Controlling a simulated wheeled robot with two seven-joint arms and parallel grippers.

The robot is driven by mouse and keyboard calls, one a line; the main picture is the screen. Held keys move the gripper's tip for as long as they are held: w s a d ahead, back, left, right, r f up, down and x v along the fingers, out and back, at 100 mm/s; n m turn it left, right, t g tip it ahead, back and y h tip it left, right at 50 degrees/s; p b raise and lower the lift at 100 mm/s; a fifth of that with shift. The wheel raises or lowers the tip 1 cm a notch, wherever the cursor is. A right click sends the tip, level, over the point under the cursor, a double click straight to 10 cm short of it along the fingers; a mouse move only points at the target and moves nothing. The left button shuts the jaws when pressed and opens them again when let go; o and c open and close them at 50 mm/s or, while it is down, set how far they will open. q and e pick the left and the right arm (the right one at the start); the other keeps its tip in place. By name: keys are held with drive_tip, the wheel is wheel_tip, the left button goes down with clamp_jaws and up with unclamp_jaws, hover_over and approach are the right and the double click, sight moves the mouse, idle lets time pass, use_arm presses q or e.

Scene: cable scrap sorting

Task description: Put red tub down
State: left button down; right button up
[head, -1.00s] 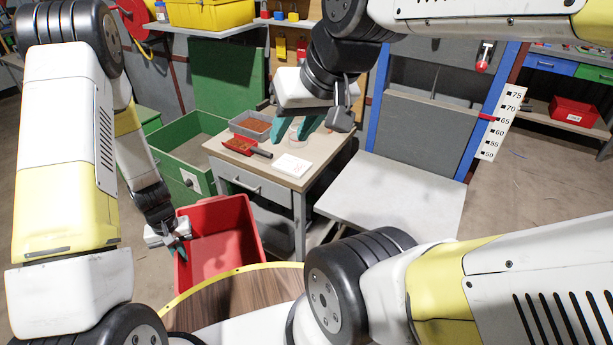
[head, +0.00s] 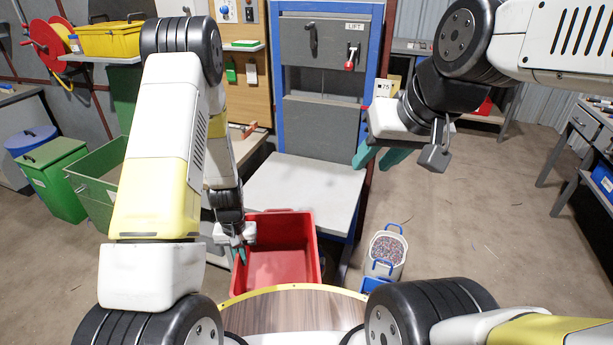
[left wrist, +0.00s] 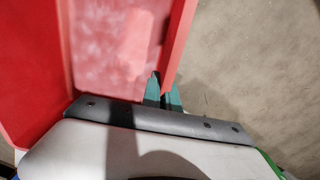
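The red tub (head: 313,250) is low in front of me in the head view, just beyond the wooden top of my base. It looks empty. My left gripper (head: 239,254) is at the tub's left wall. In the left wrist view its teal fingertips (left wrist: 162,92) are close together at the tub's wall (left wrist: 180,40), one on each side, shut on it. The tub's underside is hidden, so I cannot tell what is below it. My right gripper (head: 380,157) is raised at the right, its teal fingers apart and empty.
A grey platform (head: 302,190) of a blue-framed lift (head: 367,90) stands right behind the tub. A pale bucket of scrap (head: 386,247) with blue handles stands on the floor to the right. Green bins (head: 55,178) stand at the left. Open floor lies at the right.

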use_arm(q)
drive_tip(key=shift+d, duration=0.3)
drive_tip(key=shift+w+r, duration=0.1)
